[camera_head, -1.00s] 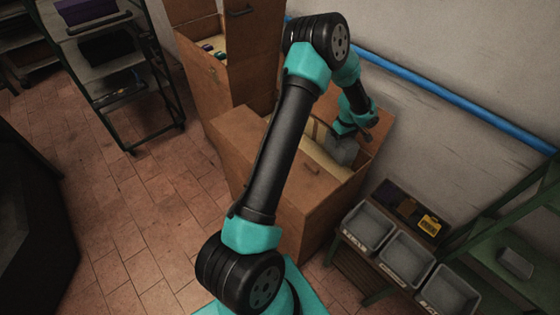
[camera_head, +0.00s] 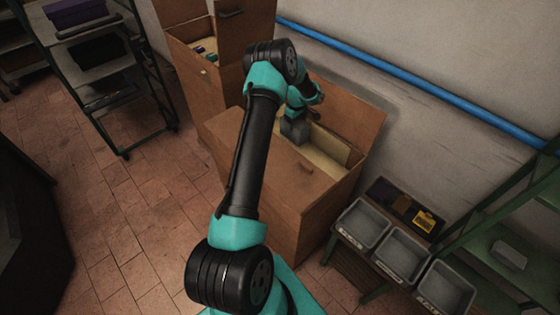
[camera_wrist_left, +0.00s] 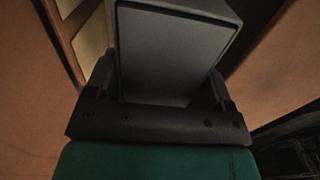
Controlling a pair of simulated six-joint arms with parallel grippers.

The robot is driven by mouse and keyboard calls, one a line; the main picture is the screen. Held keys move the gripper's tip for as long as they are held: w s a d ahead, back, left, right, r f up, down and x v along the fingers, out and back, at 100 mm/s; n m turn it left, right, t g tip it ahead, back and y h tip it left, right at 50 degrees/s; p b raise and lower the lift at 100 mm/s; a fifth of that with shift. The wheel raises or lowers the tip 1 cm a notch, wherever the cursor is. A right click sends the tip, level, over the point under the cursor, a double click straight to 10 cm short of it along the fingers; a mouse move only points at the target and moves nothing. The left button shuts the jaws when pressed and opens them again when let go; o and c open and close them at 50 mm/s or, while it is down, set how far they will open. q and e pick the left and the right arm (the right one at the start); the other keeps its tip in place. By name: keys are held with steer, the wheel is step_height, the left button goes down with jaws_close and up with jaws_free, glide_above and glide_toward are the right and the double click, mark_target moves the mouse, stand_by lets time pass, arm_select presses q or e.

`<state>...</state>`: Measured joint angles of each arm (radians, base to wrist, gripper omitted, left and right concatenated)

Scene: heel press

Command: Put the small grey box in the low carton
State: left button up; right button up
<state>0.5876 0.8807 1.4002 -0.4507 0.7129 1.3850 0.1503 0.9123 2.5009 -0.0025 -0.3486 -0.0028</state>
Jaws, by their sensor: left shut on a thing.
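The small grey box (camera_head: 295,131) is held in my left gripper (camera_head: 297,117), over the left end of the low carton's opening in the head view. In the left wrist view the grey box (camera_wrist_left: 175,50) fills the space between the two dark fingers of my gripper (camera_wrist_left: 160,88). The low carton (camera_head: 262,185) is brown, with a raised flap at the back and a pale inside. Whether the box is above the rim or partly inside cannot be told. My right gripper is not in view.
A taller open carton (camera_head: 190,85) with small items stands to the left. A low stand with grey bins (camera_head: 400,255) is at the right, beside a green shelf holding another small grey piece (camera_head: 508,254). A blue pipe (camera_head: 420,90) runs along the wall. Tiled floor is free at left.

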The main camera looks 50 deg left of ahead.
mark_target(294, 138)
arm_select(q)
steer(key=shift+f, duration=0.1)
steer(key=shift+f, duration=3)
steer(key=shift+f, duration=0.15)
steer(key=shift+f, duration=1.75)
steer(key=shift+f, duration=0.25)
steer(key=o, duration=1.1)
steer(key=shift+r, duration=0.15)
step_height(294, 138, up, 12)
steer(key=shift+r, duration=0.1)
